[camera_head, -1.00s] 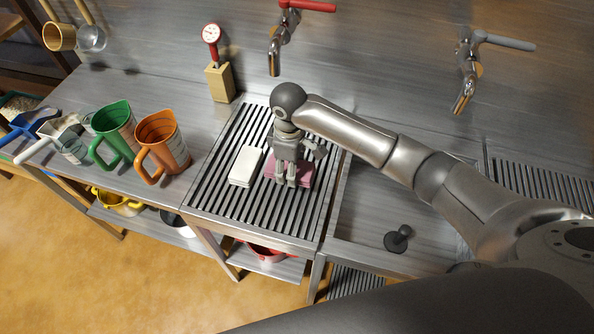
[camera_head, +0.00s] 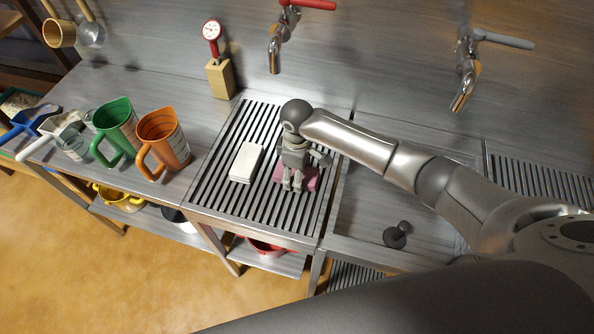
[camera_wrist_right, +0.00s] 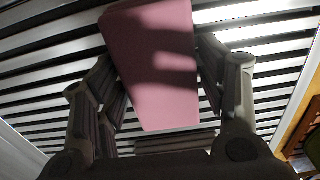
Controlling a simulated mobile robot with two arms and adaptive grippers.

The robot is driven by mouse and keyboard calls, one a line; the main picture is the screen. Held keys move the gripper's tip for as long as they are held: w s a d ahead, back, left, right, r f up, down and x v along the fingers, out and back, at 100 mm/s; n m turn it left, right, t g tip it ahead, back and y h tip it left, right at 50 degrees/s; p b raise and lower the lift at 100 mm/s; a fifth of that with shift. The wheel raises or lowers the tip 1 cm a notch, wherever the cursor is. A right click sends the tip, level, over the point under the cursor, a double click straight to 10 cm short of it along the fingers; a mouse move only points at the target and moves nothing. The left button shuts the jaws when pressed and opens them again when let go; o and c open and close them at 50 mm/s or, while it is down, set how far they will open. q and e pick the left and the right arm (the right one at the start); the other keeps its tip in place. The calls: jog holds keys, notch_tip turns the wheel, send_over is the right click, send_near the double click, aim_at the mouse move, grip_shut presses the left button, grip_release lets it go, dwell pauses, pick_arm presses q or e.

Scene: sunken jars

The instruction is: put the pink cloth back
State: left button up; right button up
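The pink cloth (camera_head: 311,178) is a folded pad at the right part of the slatted drainer (camera_head: 207,195), to the right of the white pad. My right gripper (camera_head: 293,184) points down over it and hides part of it. In the right wrist view the pink cloth (camera_wrist_right: 155,70) lies between the two fingers of my right gripper (camera_wrist_right: 165,90), which sit close against its two sides. It looks slightly turned against the slats. I cannot tell whether it is clear of the slats. My left gripper is not in view.
A white pad (camera_head: 246,162) lies left of the cloth. Orange (camera_head: 170,140) and green (camera_head: 116,125) jugs stand further left. A dial thermometer in a wooden block (camera_head: 220,78) stands behind. A sink basin with a dark stopper (camera_head: 397,236) is at right; taps hang above.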

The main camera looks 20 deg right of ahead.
jog(key=shift+o, duration=0.3)
jog(key=shift+r, duration=0.15)
notch_tip(320, 180, up, 12)
jog(key=b, duration=0.1)
jog(key=shift+b, duration=0.3)
jog(key=shift+s, duration=0.1)
dwell(0.4)
